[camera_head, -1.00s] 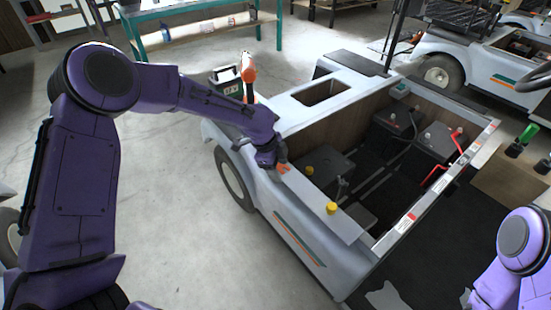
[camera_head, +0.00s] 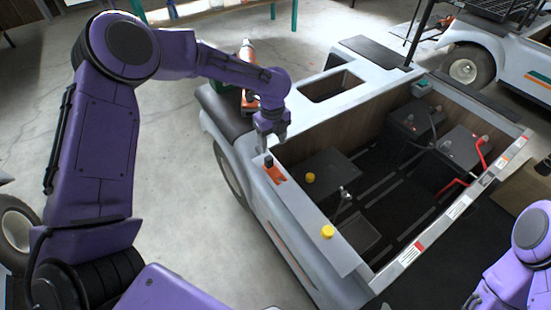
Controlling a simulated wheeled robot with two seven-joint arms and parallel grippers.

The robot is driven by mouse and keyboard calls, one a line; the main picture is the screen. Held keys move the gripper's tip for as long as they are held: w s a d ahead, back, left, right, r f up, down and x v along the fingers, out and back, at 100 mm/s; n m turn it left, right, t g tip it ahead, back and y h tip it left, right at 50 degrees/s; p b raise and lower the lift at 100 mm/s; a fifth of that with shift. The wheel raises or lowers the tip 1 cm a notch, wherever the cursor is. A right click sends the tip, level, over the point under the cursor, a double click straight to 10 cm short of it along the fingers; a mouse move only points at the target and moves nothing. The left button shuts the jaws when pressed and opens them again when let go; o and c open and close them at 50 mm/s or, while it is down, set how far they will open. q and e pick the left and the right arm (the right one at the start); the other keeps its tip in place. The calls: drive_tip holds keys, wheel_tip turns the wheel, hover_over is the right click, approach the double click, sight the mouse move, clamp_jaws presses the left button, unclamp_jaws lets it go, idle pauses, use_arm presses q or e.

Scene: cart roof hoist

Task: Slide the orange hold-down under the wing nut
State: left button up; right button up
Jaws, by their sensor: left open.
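The orange hold-down (camera_head: 275,174) lies on the pale ledge at the near left side of the cart's open bay, with a small dark upright part at its far end. My left gripper (camera_head: 273,142) is open and points down just above that end; whether a finger touches it is not clear. A small grey upright part (camera_head: 345,194), possibly the stud with the wing nut, stands in the bay between dark batteries, to the right of the hold-down. My right arm comes in at the lower right; its gripper (camera_head: 473,300) shows only as a small part at the bottom edge.
Red cables (camera_head: 481,153) lie at the bay's right. An orange tool (camera_head: 247,80) rests behind my left wrist. The bay's raised rim surrounds the batteries.

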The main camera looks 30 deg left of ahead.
sight(270, 159)
use_arm(q)
drive_tip(key=f, duration=0.5)
drive_tip(key=s+f, duration=0.1)
drive_tip(key=f, duration=0.2)
drive_tip(key=shift+a+f, duration=0.15)
drive_tip(key=shift+f, duration=0.2)
clamp_jaws()
